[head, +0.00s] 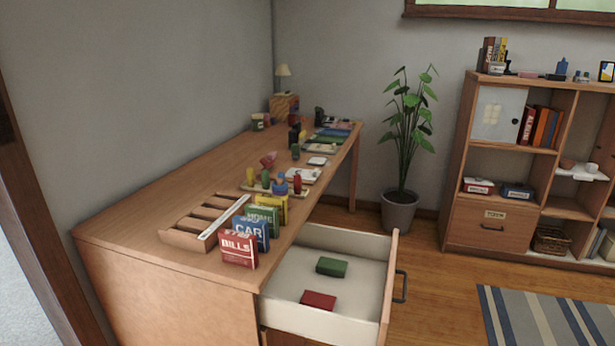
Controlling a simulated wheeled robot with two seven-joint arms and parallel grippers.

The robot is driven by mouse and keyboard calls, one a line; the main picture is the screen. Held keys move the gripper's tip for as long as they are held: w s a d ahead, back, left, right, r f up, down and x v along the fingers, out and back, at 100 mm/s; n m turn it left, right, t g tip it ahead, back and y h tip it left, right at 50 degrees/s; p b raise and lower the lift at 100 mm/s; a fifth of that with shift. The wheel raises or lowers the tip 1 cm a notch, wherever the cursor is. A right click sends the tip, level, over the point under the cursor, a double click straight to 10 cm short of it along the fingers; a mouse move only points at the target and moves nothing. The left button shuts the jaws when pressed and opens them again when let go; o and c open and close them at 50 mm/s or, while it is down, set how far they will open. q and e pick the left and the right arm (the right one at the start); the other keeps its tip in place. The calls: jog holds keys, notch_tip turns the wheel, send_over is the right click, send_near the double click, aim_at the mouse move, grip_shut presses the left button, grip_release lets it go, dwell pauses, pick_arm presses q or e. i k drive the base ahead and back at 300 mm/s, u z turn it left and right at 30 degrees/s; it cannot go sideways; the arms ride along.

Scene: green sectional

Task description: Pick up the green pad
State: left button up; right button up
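The green pad (331,266) appears to be the small flat green block lying in the open white-lined drawer (285,286) under the desk's near end. A similar red block (318,300) lies in the same drawer, nearer to me and apart from the green one. Neither of my grippers shows in the head view.
The desk (150,231) carries a wooden divider tray (187,240), upright labelled boxes such as the red BILLS box (238,248), and several small items. The drawer's handle (400,287) sticks out to the right. A potted plant (399,212) and shelf unit (492,222) stand behind. Floor right of the drawer is clear.

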aim_at(325, 265)
jog(key=u, duration=1.5)
jog(key=k, duration=0.85)
jog(key=z, duration=1.7)
jog(key=i, duration=0.5)
jog(key=z, duration=0.05)
